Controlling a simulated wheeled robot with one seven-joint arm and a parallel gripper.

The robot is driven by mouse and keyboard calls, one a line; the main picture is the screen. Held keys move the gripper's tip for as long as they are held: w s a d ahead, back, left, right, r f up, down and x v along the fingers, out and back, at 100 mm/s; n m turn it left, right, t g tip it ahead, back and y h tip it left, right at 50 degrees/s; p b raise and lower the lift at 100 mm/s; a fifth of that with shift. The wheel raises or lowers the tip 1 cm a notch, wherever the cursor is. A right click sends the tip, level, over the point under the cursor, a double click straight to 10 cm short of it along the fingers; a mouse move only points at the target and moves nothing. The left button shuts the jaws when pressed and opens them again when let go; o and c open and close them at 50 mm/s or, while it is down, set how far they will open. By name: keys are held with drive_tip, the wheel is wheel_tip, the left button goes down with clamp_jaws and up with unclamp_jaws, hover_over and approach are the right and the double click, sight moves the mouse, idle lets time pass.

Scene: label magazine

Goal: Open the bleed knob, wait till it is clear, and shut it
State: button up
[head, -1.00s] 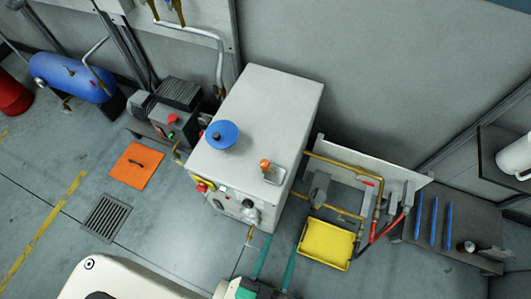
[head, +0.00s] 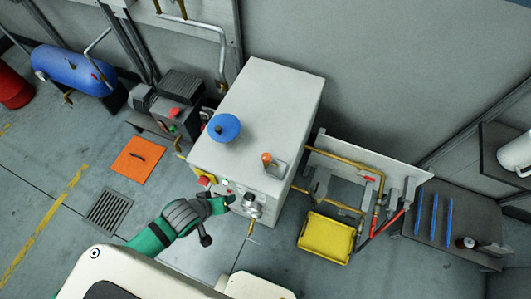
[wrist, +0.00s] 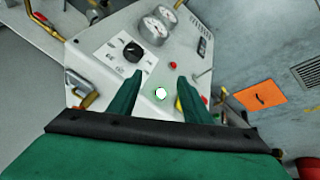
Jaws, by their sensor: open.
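My gripper (head: 226,201) is in front of the panel on the near side of the pale cabinet (head: 262,95). In the wrist view my gripper (wrist: 161,84) has its two green fingers apart with nothing held between them. A lit white button with a green rim (wrist: 160,93) shows between the fingers; I cannot tell the gap to it. A black rotary knob (wrist: 131,50) is on the panel, up and left of the fingers. A small red button (wrist: 173,66) and two round gauges (wrist: 153,28) lie beyond. I cannot tell which part is the bleed knob.
A blue disc (head: 223,128) and an orange-topped lever (head: 266,158) are on the cabinet top. A brass spout (head: 250,229) hangs at its front. A yellow tray (head: 326,238) stands right, beside brass pipework. An orange floor plate (head: 138,162) and grate (head: 108,211) lie left.

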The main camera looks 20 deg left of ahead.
sight(266, 156)
drive_tip(key=w+r+n+g, duration=0.1)
drive_tip(key=w+r, duration=0.1)
drive_tip(key=w, duration=0.2)
drive_tip(key=w+r+n+g, duration=0.1)
drive_tip(key=w+r, duration=0.2)
drive_tip(key=w, duration=0.1)
drive_tip(key=w+r+n+g, duration=0.1)
drive_tip(key=w+r, duration=0.1)
drive_tip(key=w, duration=0.2)
drive_tip(key=shift+w+d+r+n, duration=0.1)
drive_tip(key=shift+d+r+n, duration=0.05)
drive_tip(key=shift+d+n, duration=0.15)
drive_tip(key=w+d+r+n+g, duration=0.25)
drive_tip(key=w+d+r, duration=0.35)
drive_tip(key=d+r, duration=0.3)
drive_tip(key=f, duration=0.9)
drive_tip(key=shift+w+a+f, duration=0.1)
drive_tip(key=shift+a+f, duration=0.1)
drive_tip(key=shift+a, duration=0.15)
drive_tip(key=c, duration=1.1)
